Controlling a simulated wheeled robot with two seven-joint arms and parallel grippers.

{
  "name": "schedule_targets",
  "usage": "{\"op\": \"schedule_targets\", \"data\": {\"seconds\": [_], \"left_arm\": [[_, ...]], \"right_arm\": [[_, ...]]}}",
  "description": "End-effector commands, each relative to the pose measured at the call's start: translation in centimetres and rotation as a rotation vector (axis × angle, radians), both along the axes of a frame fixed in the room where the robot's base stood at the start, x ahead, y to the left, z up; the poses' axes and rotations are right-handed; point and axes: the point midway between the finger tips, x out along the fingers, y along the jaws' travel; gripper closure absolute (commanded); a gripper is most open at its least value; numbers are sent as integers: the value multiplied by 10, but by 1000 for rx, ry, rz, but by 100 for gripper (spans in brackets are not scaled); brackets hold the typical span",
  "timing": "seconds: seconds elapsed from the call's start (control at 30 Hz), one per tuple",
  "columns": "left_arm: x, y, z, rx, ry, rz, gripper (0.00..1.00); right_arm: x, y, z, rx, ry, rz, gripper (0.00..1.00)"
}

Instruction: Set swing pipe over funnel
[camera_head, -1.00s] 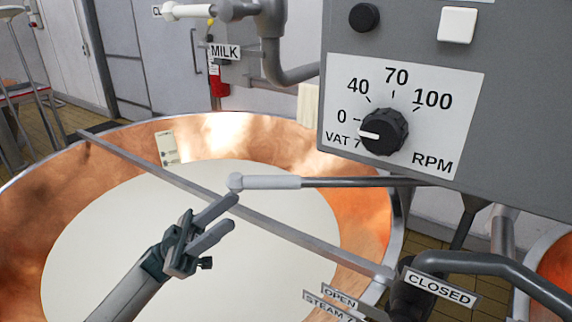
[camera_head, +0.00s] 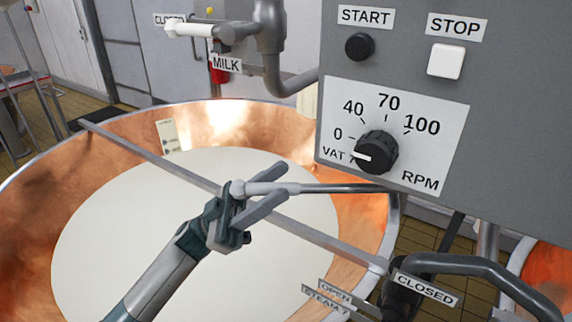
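A grey rod (camera_head: 345,188) with a pale grip (camera_head: 257,187) and ball end reaches over the vat from the right. I cannot tell whether it belongs to the swing pipe. My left gripper (camera_head: 286,180) is open, its two fingers on either side of the pale grip in the picture; contact is unclear. A grey bent pipe (camera_head: 271,50) with a white-gripped handle (camera_head: 190,28) is at the top, by a MILK label. No funnel shows. My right gripper is not in view.
The copper vat (camera_head: 95,175) holds white liquid, with a grey bar (camera_head: 165,163) across it. The control box (camera_head: 490,130) with its RPM knob (camera_head: 375,153) hangs at right. A valve labelled CLOSED (camera_head: 425,288) sits on the near right rim.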

Motion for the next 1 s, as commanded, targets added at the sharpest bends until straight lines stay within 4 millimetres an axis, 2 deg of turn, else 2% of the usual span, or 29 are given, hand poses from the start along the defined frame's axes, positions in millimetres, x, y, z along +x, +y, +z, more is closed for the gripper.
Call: {"op": "schedule_targets", "data": {"seconds": [0.03,0.2,0.67,0.8,0.83,1.0], "left_arm": [[-2,-5,9,-3,-1,-1,63],[-5,-18,20,-1,-1,-1,63],[-6,-24,23,0,1,-1,63],[-6,-23,23,0,1,-1,96],[-6,-23,23,0,1,-1,100],[-6,-24,23,0,0,0,100]], "right_arm": [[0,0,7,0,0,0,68],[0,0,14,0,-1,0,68],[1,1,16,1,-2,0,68],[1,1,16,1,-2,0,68],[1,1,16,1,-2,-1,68],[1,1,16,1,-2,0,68]]}}
